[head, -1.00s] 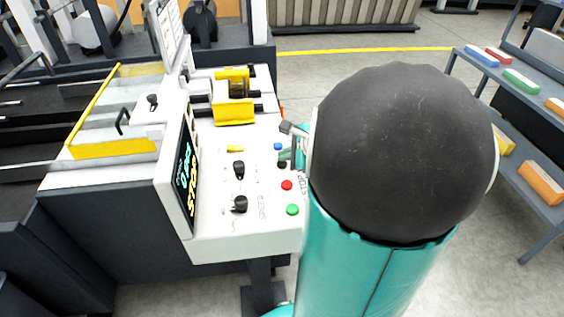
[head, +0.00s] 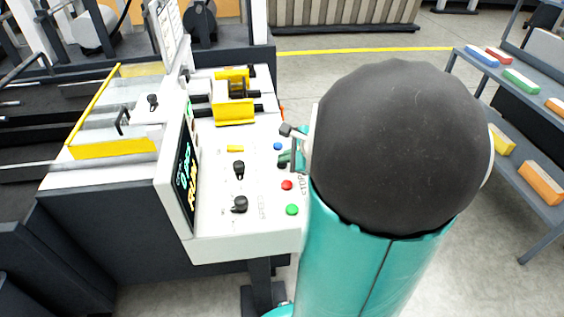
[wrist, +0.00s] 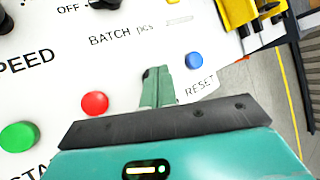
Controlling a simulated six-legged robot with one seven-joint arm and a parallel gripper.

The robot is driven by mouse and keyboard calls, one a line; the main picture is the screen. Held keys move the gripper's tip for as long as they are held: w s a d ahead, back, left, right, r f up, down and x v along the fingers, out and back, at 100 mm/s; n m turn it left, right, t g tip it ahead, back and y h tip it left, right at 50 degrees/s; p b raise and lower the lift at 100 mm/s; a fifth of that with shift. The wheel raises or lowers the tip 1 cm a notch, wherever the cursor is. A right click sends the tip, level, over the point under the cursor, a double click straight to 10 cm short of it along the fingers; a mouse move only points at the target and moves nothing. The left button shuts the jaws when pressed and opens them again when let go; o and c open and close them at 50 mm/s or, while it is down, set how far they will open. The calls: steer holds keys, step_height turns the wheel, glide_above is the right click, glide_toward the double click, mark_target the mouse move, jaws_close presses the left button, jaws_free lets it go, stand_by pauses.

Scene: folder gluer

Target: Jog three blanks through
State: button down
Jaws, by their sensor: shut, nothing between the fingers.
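The white control panel (head: 222,215) carries a green button (head: 292,209), a red button (head: 286,185), a blue reset button (head: 278,146) and black knobs (head: 239,168). My gripper (head: 286,160) is over the panel's right edge, its fingers between the blue and red buttons. In the wrist view, my gripper (wrist: 158,84) is shut and empty. The red button (wrist: 95,103) and green button (wrist: 18,136) lie left of it, the blue button (wrist: 194,60) to its right. A dark spot beside the fingertips is mostly hidden. No blank can be made out. The screen (head: 187,178) seems to read RUN.
A yellow-edged clear guard (head: 115,150) covers the machine bed at left. Yellow and black fittings (head: 233,100) stand behind the panel. A rack (head: 505,75) with coloured boxes stands at right. Open floor lies between the machine and the rack.

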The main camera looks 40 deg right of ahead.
mark_target(286, 165)
stand_by(0.4)
steer(key=shift+r, duration=0.8)
steer(key=shift+r, duration=2.5)
stand_by(0.5)
step_height(286, 165, up, 4)
steer(key=shift+f, duration=0.1)
stand_by(0.3)
steer(key=shift+f, duration=4.4)
